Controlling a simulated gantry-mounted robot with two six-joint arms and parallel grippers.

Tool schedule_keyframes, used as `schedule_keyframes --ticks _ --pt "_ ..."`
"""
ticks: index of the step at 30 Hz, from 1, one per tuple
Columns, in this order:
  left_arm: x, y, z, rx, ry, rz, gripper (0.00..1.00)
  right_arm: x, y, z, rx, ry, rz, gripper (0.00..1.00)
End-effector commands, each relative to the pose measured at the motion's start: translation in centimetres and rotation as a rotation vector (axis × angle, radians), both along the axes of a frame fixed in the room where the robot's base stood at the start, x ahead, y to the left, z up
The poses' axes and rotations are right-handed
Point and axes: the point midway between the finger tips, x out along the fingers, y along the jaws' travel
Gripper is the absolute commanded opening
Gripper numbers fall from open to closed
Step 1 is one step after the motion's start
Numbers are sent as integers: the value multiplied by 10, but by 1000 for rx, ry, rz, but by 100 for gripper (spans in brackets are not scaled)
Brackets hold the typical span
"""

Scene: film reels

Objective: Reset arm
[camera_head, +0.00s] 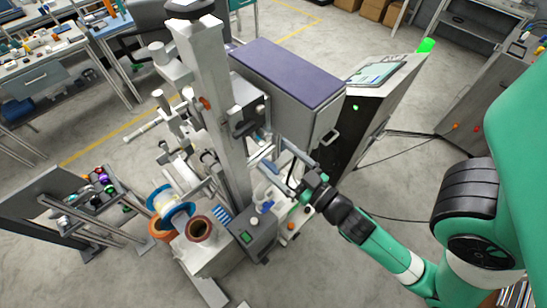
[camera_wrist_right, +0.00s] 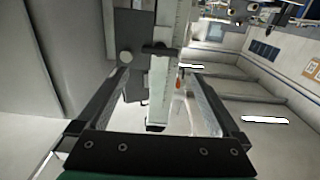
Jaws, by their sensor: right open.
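My right arm comes in from the right edge in the head view. Its gripper (camera_head: 284,165) is beside the middle of the tall grey machine, just below the purple-topped cabinet. In the right wrist view the gripper (camera_wrist_right: 160,82) is open, its two dark fingers spread wide. A pale upright part of the machine (camera_wrist_right: 158,88) shows between the fingers; I cannot tell whether it touches them. My left arm and gripper are not in view.
The machine's grey column (camera_head: 212,90) and purple-topped cabinet (camera_head: 290,72) stand close to my right gripper. A blue-rimmed reel (camera_head: 180,215) and a brown reel (camera_head: 199,229) are at its lower left. A console with a screen (camera_head: 375,73) stands behind. Floor (camera_head: 390,180) is open at right.

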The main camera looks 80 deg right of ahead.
Motion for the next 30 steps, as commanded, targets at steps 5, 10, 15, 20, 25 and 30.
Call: schedule_keyframes --ticks 5,10,15,20,25,30 --pt "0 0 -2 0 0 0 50 -2 1 0 1 -1 -1 100" --pt "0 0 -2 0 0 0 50 -2 1 1 0 0 -1 100" --pt "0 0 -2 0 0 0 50 -2 1 1 0 0 -1 100" --pt "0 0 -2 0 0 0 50 -1 2 0 0 0 5 100" --pt "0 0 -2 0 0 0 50 35 11 46 -46 -132 67 100" --pt "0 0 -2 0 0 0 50 94 38 164 -90 -458 189 100"
